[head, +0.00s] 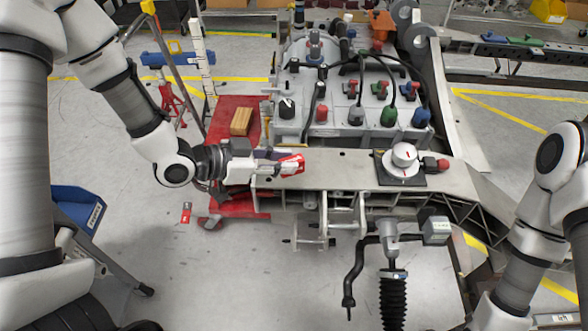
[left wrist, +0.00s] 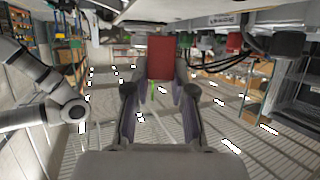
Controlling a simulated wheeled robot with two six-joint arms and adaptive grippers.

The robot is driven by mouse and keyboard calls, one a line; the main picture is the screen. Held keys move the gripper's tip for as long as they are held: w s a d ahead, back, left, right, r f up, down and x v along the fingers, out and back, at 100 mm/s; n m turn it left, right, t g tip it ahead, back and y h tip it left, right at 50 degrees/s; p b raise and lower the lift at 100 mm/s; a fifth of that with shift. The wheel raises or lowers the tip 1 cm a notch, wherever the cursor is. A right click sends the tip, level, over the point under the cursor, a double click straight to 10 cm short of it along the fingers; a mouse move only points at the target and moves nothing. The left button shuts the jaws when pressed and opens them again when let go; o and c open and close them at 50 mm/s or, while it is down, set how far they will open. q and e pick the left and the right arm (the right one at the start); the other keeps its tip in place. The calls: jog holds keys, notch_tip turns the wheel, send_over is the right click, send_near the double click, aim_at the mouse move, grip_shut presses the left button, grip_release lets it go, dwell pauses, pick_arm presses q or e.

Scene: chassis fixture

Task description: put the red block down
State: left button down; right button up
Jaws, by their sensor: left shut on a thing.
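The red block (head: 293,163) is between the fingertips of my left gripper (head: 285,168), over the left part of the grey chassis beam in the head view. In the left wrist view the red block (left wrist: 160,58) sits upright between the two fingers of my left gripper (left wrist: 160,75), which is shut on it. Whether the block touches the beam's top cannot be told. My right arm comes in at the right edge of the head view, but its gripper is not in view.
The chassis beam (head: 345,172) has bare top right of the block. A white round device on a black plate (head: 402,180) stands further right. Behind is a grey panel (head: 340,100) with coloured connectors. A wooden block (head: 241,121) lies on a red cart (head: 228,104) at left.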

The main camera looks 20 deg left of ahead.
aim_at(293, 157)
pick_arm(q)
jog(key=w, duration=0.3)
jog(key=w+d, duration=0.1)
jog(key=w, duration=0.1)
jog(key=shift+f, duration=0.2)
jog(key=f+b, duration=0.1)
jog(key=b, duration=0.1)
jog(key=f+b, duration=0.1)
jog(key=f, duration=0.1)
jog(key=shift+a+f+b, duration=0.2)
jog(key=shift+f+b, duration=0.05)
jog(key=shift+b, duration=0.15)
jog(key=shift+r, duration=0.15)
jog(key=shift+s+f, duration=0.1)
jog(key=shift+f, duration=0.1)
jog(key=c, duration=1)
grip_release()
jog(key=shift+r, duration=0.1)
